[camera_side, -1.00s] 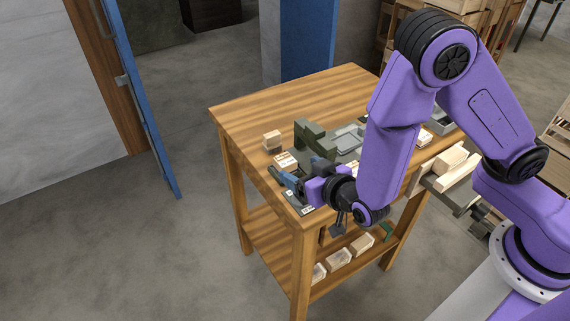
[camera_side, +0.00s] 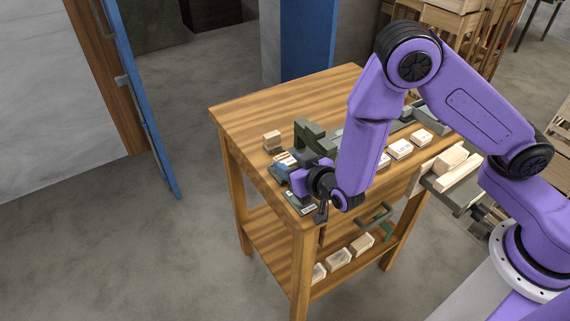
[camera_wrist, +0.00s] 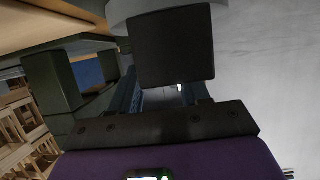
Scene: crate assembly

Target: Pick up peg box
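A small pale wooden box with dark marks (camera_side: 285,158) sits on the table in the side view, beside the dark green fixture (camera_side: 311,135). I cannot tell for certain that it is the peg box. My gripper (camera_side: 281,168) is low over the near left part of the table, with its blue-grey fingers at this box and partly hiding it. In the wrist view a dark block (camera_wrist: 172,45) fills the upper middle and hides most of what lies between the fingers. Contact and finger opening cannot be made out.
The dark green fixture stands close beside my gripper. A wooden block (camera_side: 271,140) sits further left. Pale labelled boxes (camera_side: 401,149) line the table's right side. More boxes (camera_side: 338,258) rest on the lower shelf. The table's far left (camera_side: 270,105) is clear.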

